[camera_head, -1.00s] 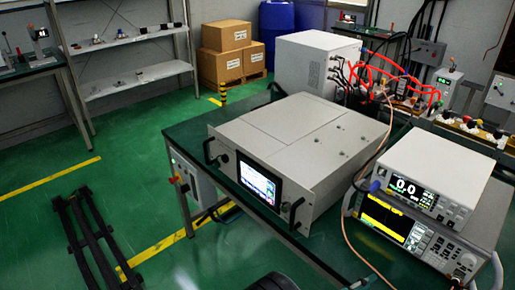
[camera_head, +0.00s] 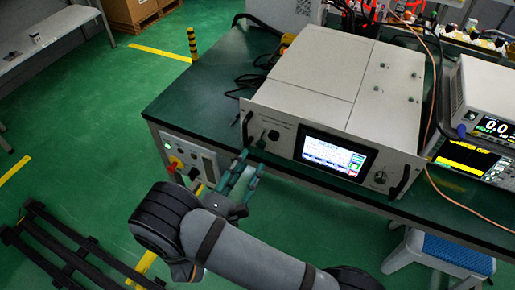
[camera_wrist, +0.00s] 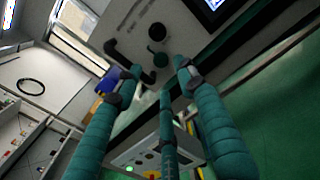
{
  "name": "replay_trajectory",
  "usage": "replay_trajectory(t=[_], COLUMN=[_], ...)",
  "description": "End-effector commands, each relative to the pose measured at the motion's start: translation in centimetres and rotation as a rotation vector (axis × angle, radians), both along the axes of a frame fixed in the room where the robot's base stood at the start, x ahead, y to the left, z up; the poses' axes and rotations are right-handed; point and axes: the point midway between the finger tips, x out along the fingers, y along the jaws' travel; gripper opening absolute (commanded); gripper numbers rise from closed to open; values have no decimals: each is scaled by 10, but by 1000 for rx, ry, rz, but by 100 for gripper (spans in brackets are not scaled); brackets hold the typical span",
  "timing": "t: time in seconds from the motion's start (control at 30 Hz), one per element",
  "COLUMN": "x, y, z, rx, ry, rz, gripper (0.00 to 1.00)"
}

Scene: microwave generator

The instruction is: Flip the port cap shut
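The grey generator (camera_head: 335,75) stands on the green table, its front panel facing me. On the panel's left part are a black round fitting (camera_head: 273,135) and a dark knob-like piece (camera_head: 261,144) just below it. The wrist view shows a black round piece (camera_wrist: 157,31) and a dark greenish one (camera_wrist: 159,60) below it. I cannot tell which is the port cap, or its hinge state. My gripper (camera_head: 247,168), with teal fingers, is just below and left of these fittings. In the wrist view its fingers (camera_wrist: 158,78) are spread and empty, apparently clear of the panel.
A lit screen (camera_head: 335,153) and black handles (camera_head: 247,124) sit on the front panel. A control box (camera_head: 190,160) with a red button is under the table's front-left edge. Stacked instruments (camera_head: 470,140) stand right. A blue-topped stool (camera_head: 445,253) is at lower right.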

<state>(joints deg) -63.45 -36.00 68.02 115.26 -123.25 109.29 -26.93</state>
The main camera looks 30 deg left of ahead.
Motion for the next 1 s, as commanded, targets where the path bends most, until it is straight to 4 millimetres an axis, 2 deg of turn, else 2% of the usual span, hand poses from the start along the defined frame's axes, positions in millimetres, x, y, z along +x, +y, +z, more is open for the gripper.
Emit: replay_trajectory(t=[0.03, 0.2, 0.4, 0.73, 1.0], x=[12, 41, 59, 63, 63], y=[-1, 3, 7, 8, 8], z=[1, 1, 1, 0, 0], rx=[-1, 1, 1, 0, 0], ry=[-1, 0, -1, -1, -1], rz=[-7, -5, -1, 0, 0], gripper=[40, 40, 40, 40, 24])
